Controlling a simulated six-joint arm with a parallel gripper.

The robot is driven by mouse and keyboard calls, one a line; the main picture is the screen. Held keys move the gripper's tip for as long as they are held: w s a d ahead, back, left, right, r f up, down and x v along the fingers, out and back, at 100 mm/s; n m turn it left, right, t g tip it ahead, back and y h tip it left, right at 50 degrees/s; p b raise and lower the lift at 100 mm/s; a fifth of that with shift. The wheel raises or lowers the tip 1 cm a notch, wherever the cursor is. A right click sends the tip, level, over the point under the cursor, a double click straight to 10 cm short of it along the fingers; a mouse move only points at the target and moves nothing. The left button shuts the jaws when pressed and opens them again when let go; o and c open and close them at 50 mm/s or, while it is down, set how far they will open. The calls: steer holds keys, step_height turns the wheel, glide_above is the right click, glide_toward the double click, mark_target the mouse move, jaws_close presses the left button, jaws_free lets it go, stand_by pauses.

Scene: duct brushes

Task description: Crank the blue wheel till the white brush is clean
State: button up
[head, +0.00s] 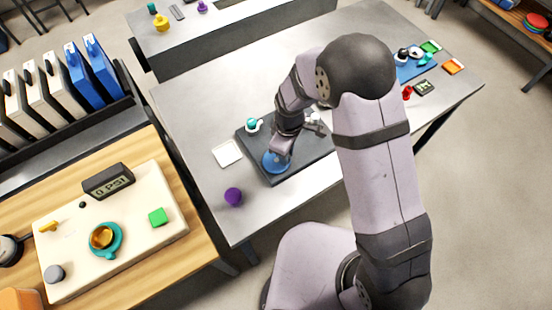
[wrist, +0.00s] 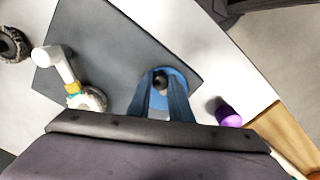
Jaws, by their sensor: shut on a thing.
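The blue wheel (head: 272,164) lies at the near left end of a dark base plate (head: 292,176) on the grey table. In the wrist view the blue wheel (wrist: 186,78) is partly covered by my fingers. My gripper (wrist: 160,84) is shut on a dark knob on the wheel; in the head view my gripper (head: 278,153) is over the wheel. A white fitting (wrist: 58,66) with a yellow and teal band stands on the plate. A pale round, brush-like piece (wrist: 94,99) is beside it, partly hidden. I cannot tell how clean it is.
A teal knob (head: 252,123) and a white square (head: 227,153) are near the plate's left side. A purple object (head: 233,197) stands in front left. A blue tray (head: 408,72) with small items is at the back right. A dark ridged wheel (wrist: 12,45) lies off the plate.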

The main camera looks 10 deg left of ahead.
steer(key=shift+w+a+f, duration=0.15)
steer(key=shift+w+a, duration=0.1)
steer(key=shift+w, duration=0.3)
steer(key=shift+s, duration=0.1)
steer(key=shift+w+a+f, duration=0.1)
steer(key=shift+w+a, duration=0.05)
steer(key=shift+w, duration=0.25)
steer(key=shift+w+a, duration=0.1)
